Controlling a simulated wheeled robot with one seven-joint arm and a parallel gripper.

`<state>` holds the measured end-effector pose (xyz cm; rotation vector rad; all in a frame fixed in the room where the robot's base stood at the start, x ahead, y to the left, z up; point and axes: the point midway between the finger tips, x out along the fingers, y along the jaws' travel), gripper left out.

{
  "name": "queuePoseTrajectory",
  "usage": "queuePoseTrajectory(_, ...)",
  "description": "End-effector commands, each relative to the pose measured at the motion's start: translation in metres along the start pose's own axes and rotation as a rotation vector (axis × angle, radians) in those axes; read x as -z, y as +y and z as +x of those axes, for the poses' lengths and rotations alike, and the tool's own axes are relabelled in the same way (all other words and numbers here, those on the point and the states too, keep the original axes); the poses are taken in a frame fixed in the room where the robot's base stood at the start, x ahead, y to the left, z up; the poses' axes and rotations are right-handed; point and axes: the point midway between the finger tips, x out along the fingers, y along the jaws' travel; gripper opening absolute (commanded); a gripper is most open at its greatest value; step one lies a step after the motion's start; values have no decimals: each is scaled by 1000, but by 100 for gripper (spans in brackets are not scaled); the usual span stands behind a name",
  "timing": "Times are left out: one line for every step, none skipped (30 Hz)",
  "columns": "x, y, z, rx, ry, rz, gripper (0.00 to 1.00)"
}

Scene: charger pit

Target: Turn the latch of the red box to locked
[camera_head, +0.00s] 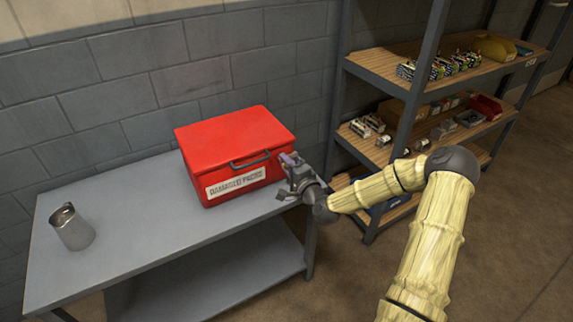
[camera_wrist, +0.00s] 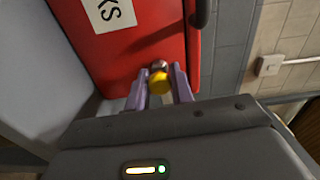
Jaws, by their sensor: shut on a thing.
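The red box (camera_head: 235,150) stands on a grey table, its lid down, with a white label and a dark handle on its front. In the wrist view the red box (camera_wrist: 140,50) fills the upper middle, with part of the label in sight. My gripper (camera_head: 291,164) is at the right end of the box's front. In the wrist view my gripper (camera_wrist: 160,84) has its two purple fingers on either side of a yellow latch knob (camera_wrist: 159,82), shut on it. The knob sits at the box's front face near its edge. Its locked or unlocked state cannot be told.
A metal jug (camera_head: 72,228) stands at the left of the grey table (camera_head: 130,255). A shelf rack (camera_head: 415,100) with several small items is at the right, close to my arm. A wall switch (camera_wrist: 268,66) shows in the wrist view. The table's front middle is clear.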

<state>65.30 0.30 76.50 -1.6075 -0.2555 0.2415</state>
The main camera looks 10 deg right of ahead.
Motion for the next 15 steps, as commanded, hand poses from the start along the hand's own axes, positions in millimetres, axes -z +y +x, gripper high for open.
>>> queuePoseTrajectory(0,1,0,-3,0,-18,0)
queuePoseTrajectory(0,1,0,-3,0,-31,0)
queuePoseTrajectory(0,1,0,-3,0,-52,0)
queuePoseTrajectory(0,1,0,-2,0,-69,0)
queuePoseTrajectory(0,1,0,-2,0,-86,0)
queuePoseTrajectory(0,1,0,-2,-1,-113,0)
queuePoseTrajectory(0,1,0,-3,-1,-133,0)
queuePoseTrajectory(0,2,0,-3,-1,-156,0)
queuePoseTrajectory(0,1,0,-3,-1,-186,0)
queuePoseTrajectory(0,1,0,-3,-1,-212,0)
queuePoseTrajectory(0,1,0,-3,-1,-237,0)
queuePoseTrajectory(0,2,0,-2,-1,-272,0)
queuePoseTrajectory(0,2,0,-2,-1,-299,0)
queuePoseTrajectory(0,2,0,-3,-1,-327,0)
queuePoseTrajectory(0,2,0,-3,-1,-365,0)
